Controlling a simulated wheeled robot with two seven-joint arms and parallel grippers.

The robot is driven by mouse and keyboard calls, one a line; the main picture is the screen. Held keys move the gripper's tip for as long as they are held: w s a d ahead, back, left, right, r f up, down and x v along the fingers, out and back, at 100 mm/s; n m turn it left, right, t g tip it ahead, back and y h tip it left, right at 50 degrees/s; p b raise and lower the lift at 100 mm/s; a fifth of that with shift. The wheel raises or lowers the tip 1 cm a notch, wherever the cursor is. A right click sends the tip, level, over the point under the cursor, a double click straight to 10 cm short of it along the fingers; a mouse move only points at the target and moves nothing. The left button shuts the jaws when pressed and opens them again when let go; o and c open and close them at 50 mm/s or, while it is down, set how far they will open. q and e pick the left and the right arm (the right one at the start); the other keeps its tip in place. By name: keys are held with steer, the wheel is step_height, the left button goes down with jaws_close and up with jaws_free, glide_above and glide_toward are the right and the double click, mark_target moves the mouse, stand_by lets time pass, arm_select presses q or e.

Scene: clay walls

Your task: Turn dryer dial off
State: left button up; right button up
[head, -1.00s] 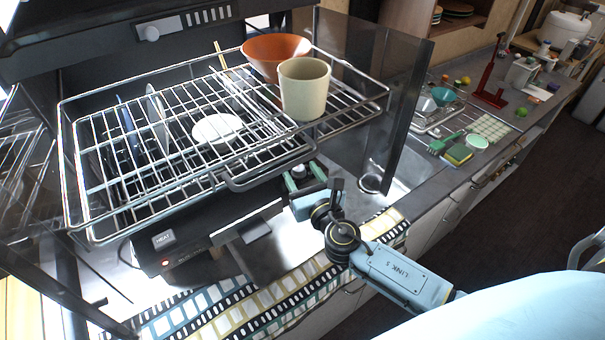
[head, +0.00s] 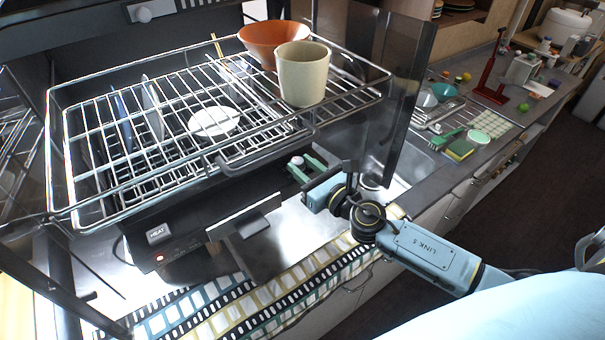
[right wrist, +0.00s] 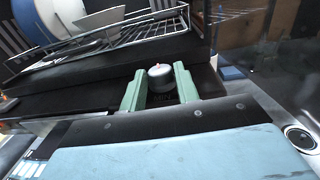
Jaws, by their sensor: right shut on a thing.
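My left gripper is not in view.
The wire rack (head: 250,149) above holds an orange bowl (head: 274,42), a cream cup (head: 302,76) and plates. A dark upright panel (head: 408,100) stands right of the gripper. A patterned cloth (head: 262,302) lies along the counter's front edge.

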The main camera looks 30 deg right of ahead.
steer(key=shift+d+n+g+y+b, duration=0.2)
steer(key=shift+n+g+y+b, duration=0.1)
steer(key=shift+n+y+b, duration=0.75)
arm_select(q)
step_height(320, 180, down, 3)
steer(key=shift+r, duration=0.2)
arm_select(e)
steer(key=shift+m, duration=0.25)
steer(key=o, duration=1)
steer(key=shift+c, duration=0.2)
arm_select(q)
steer(key=shift+p, duration=0.3)
arm_select(e)
steer(key=shift+r, duration=0.1)
arm_select(q)
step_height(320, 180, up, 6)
steer(key=p, duration=0.6)
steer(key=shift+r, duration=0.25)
arm_select(e)
step_height(320, 180, up, 10)
